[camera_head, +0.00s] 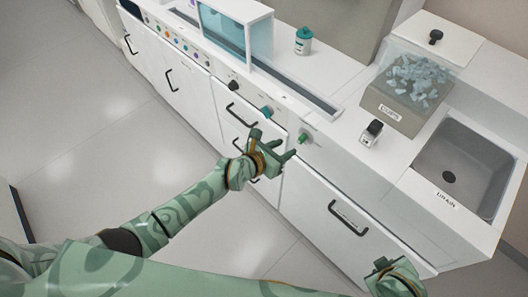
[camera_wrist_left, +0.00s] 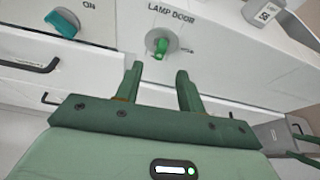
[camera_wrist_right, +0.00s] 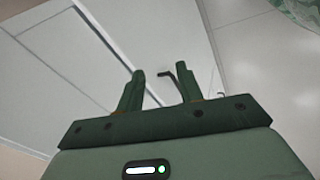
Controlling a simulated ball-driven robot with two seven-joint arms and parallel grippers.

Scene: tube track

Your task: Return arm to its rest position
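My left gripper (camera_head: 273,146) is in front of the white cabinet face, a little below and left of a green knob (camera_head: 304,137). In the left wrist view the left gripper (camera_wrist_left: 160,82) is open and empty, with its fingers pointing toward the green knob (camera_wrist_left: 160,46) under the "LAMP DOOR" label. The fingertips look apart from the knob. My right gripper (camera_wrist_right: 160,82) is open and empty in the right wrist view, facing a white cabinet front with a dark handle. In the head view only part of the right gripper (camera_head: 385,268) shows at the lower right.
A teal knob (camera_head: 267,112) and a black knob (camera_head: 233,86) sit left of the green one. Dark handles (camera_head: 348,217) stick out of the cabinet fronts. The floor (camera_head: 110,150) is clear.

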